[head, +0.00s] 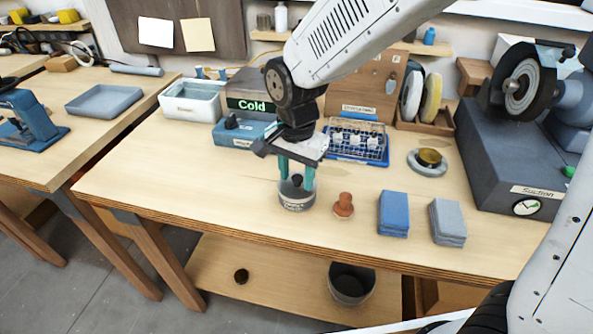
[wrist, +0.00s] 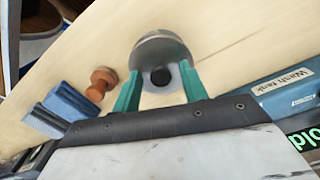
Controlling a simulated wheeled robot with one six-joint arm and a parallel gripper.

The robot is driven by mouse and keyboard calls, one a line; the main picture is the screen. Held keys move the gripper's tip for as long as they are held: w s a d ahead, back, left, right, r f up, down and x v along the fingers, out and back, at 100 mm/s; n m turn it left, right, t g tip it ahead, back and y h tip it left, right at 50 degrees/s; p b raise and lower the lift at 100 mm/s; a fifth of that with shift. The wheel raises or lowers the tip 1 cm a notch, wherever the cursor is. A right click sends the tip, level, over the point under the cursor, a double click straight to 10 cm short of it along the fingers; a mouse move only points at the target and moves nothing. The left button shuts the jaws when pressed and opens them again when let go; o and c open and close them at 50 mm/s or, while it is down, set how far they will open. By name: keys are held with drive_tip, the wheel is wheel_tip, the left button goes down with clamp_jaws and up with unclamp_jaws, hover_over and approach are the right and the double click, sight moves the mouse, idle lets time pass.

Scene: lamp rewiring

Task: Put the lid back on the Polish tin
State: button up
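The Polish tin (head: 297,203) is a short, round grey tin with a label band, standing upright near the table's front edge. The grey lid with a dark knob (head: 297,181) is at its top; the wrist view also shows the knob (wrist: 160,76). My gripper (head: 297,178) points down from above, its teal fingers on either side of the lid. In the wrist view the fingertips (wrist: 161,70) appear to touch the lid's edges, with the knob midway between them. Whether the lid is fully seated or slightly above the rim is hidden.
A brown knobbed stopper-like piece (head: 343,205) stands just right of the tin, with blue (head: 393,212) and grey (head: 447,221) block stacks beyond. Bare tabletop lies to the left.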

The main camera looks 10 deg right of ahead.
sight(296, 178)
wheel_tip(296, 178, up, 13)
drive_tip(key=s+d+r+n, duration=0.1)
drive_tip(key=s+d+n, duration=0.1)
drive_tip(key=s+d, duration=0.4)
drive_tip(key=s+d+r+n, duration=0.2)
drive_tip(key=s+d, duration=0.1)
drive_tip(key=d, duration=0.5)
drive_tip(key=s+d+f+n+t, duration=0.1)
drive_tip(key=s+d+f+n, duration=0.2)
drive_tip(key=s+d, duration=0.4)
drive_tip(key=s, duration=0.3)
drive_tip(key=shift+s+n, duration=0.15)
drive_tip(key=shift+n, duration=0.15)
